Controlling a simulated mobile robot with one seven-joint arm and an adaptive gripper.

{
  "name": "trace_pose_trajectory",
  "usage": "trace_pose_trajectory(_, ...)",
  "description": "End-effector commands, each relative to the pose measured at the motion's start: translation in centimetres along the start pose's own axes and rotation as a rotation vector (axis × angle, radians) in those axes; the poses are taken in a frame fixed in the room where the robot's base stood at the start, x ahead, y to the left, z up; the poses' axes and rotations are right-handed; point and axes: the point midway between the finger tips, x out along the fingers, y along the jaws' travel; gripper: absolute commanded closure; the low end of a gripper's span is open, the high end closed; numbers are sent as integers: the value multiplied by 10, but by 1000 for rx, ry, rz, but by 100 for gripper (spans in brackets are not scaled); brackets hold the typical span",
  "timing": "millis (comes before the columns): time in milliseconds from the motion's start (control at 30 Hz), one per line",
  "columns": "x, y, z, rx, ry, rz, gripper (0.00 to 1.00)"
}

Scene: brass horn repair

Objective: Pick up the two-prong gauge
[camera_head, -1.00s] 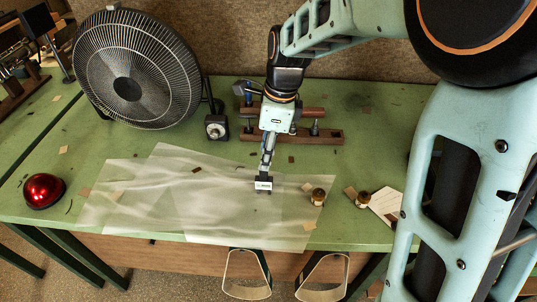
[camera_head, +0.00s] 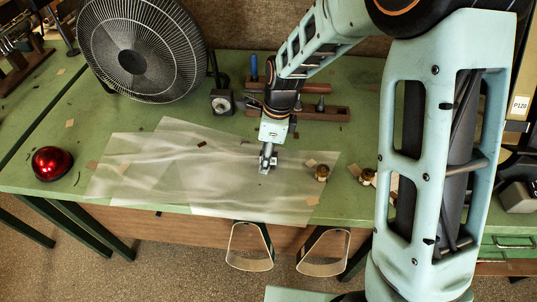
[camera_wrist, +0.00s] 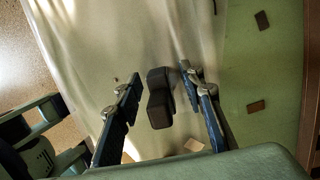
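A dark, blocky object (camera_wrist: 158,100), wider at one end, lies on the translucent sheet in the wrist view. It may be the two-prong gauge, but I cannot make out two prongs. My gripper (camera_wrist: 158,78) is open, with one finger on each side of this object and a visible gap on both sides. In the head view my gripper (camera_head: 266,166) points down over the right half of the sheet (camera_head: 225,185). The object cannot be told apart from the gripper there.
On the green bench (camera_head: 350,205), a fan (camera_head: 132,62) and a red dome (camera_head: 52,162) stand left. Brass knobs (camera_head: 322,172) sit right of the gripper. A wooden rack (camera_head: 325,113) is behind it.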

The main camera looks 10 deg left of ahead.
Motion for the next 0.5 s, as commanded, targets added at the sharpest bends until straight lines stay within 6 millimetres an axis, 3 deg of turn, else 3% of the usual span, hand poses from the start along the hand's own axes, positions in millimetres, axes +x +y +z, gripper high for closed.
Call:
trace_pose_trajectory(233, 1, 0, 0, 0, 0, -1, 65)
trace_pose_trajectory(500, 1, 0, 0, 0, -1, -1, 95)
